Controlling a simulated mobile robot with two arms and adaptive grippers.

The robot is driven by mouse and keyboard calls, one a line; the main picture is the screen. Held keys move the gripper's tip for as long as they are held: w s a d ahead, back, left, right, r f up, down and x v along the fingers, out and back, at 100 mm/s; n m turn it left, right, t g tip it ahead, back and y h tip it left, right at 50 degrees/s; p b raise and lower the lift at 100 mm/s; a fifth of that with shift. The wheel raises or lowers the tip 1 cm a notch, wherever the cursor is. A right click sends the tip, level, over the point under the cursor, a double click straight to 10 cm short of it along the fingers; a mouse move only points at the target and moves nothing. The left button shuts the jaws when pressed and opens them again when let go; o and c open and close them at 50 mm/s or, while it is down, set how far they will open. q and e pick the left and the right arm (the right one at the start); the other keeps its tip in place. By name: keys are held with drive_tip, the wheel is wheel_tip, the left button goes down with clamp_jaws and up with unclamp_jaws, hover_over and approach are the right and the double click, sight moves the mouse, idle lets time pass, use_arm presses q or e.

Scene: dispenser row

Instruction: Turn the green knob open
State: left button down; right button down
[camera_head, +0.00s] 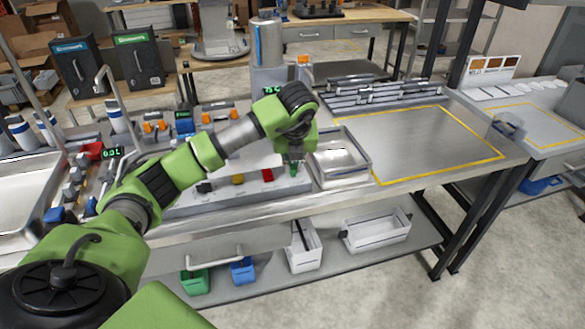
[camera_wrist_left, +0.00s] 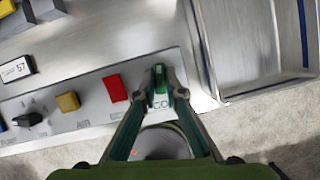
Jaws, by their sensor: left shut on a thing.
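The green knob (camera_wrist_left: 160,84) sits at the right end of a row of knobs on the grey panel front (camera_wrist_left: 90,118). In the left wrist view my left gripper (camera_wrist_left: 160,72) has its fingertips on both sides of the green knob and is shut on it. In the head view the left gripper (camera_head: 293,168) reaches down to the right end of the panel (camera_head: 225,192), and the green knob is mostly hidden by the fingers there. I cannot tell the exact angle of the knob. My right gripper is not in view.
A red knob (camera_wrist_left: 115,88), a yellow knob (camera_wrist_left: 68,102) and a black knob (camera_wrist_left: 29,118) stand in a row left of the green one. A metal tray (camera_head: 338,160) is close on the right. The yellow-outlined worktop (camera_head: 430,140) is clear.

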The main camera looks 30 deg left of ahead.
use_arm(q)
drive_tip(key=shift+w+r+n+y+b, duration=0.1)
drive_tip(key=shift+n+y+b, duration=0.25)
drive_tip(key=shift+n, duration=0.75)
drive_tip(key=c, duration=2.1)
unclamp_jaws()
drive_tip(key=v, duration=1.2)
drive_tip(key=shift+w, duration=0.25)
